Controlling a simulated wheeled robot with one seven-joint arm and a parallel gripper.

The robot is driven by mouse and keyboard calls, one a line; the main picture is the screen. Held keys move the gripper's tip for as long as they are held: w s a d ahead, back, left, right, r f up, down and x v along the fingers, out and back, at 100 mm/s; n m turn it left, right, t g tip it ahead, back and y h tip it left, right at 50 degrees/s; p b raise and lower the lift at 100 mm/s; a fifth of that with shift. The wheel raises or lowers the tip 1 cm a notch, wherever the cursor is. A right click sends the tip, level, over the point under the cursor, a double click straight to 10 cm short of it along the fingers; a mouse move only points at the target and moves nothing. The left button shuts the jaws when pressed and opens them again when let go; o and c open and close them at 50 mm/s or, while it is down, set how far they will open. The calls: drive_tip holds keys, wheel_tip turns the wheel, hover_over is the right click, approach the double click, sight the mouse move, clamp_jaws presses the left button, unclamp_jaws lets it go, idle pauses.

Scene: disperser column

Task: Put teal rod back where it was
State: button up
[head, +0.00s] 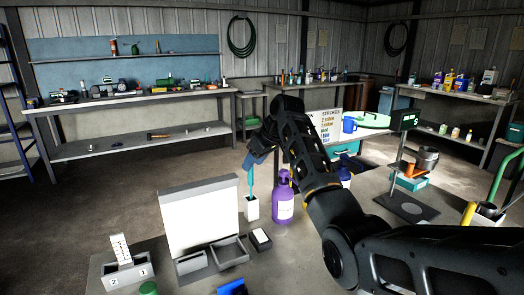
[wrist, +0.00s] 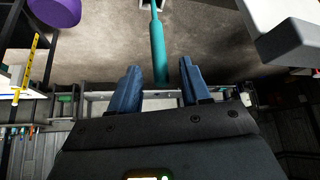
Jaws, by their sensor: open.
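The teal rod (head: 250,180) stands nearly upright in a small white cup (head: 251,209) on the near work surface. In the wrist view the teal rod (wrist: 158,45) runs from the top edge down between my two blue fingers. My gripper (head: 258,152) is at the rod's upper end in the head view. In the wrist view my gripper (wrist: 160,67) is open, with a visible gap on each side of the rod. The cup is mostly cut off at the top of the wrist view.
A purple bottle (head: 282,200) stands close to the right of the cup. A white upright panel (head: 200,215), grey trays (head: 229,252) and a white holder marked 2 and 1 (head: 128,272) are to the left.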

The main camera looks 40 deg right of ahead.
drive_tip(key=v, duration=0.7)
drive_tip(key=shift+b, duration=0.3)
drive_tip(key=shift+f, duration=0.1)
